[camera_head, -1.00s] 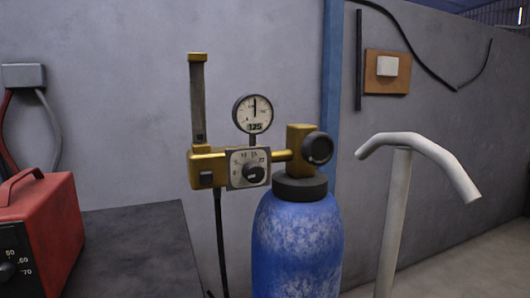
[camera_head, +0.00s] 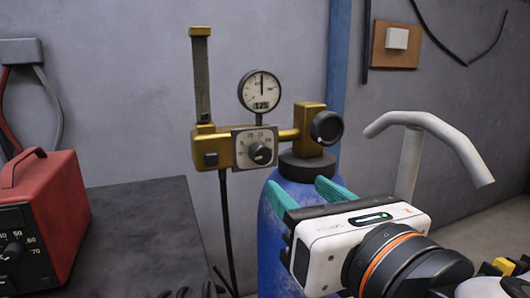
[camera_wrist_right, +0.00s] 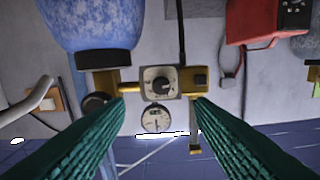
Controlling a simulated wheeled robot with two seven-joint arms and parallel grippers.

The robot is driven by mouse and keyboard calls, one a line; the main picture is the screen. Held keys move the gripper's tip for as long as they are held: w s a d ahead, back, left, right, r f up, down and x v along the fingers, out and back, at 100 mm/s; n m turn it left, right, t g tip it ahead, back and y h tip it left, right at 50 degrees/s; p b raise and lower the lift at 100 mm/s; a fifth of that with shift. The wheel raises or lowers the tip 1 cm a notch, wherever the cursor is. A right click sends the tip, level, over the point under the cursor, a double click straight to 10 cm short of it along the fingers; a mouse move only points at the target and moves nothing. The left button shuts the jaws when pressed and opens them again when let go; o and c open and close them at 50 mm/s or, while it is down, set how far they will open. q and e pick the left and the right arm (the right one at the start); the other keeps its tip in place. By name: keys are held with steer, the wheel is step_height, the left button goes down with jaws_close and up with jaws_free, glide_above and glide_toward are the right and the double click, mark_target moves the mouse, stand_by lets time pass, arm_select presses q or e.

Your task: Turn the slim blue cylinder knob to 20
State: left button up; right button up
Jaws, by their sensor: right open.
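The blue cylinder (camera_head: 272,245) stands behind my right gripper, its lower part partly hidden. A brass regulator (camera_head: 222,150) is fitted at its top. A small black knob (camera_head: 260,153) sits on the regulator's square, numbered dial plate; its pointer setting is too small to read surely. The knob also shows upside down in the right wrist view (camera_wrist_right: 161,84), between the fingers in the picture. My right gripper (camera_head: 305,192) is open and empty, with green fingers, below and right of the knob and apart from it. My left gripper is not seen.
A round gauge (camera_head: 261,91) stands above the dial. A black round handwheel (camera_head: 327,127) is right of it. A red box (camera_head: 45,205) sits on the dark bench (camera_head: 140,225) at left. A pale bent pipe (camera_head: 410,155) stands at right.

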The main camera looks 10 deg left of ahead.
mark_target(263, 155)
steer(key=shift+n, duration=0.4)
steer(key=p+x, duration=0.3)
steer(key=x, duration=0.1)
steer(key=p+x, duration=0.7)
steer(key=shift+w+a+r, duration=0.2)
steer(key=shift+r, duration=0.15)
steer(key=c, duration=1)
steer(key=shift+o, duration=0.2)
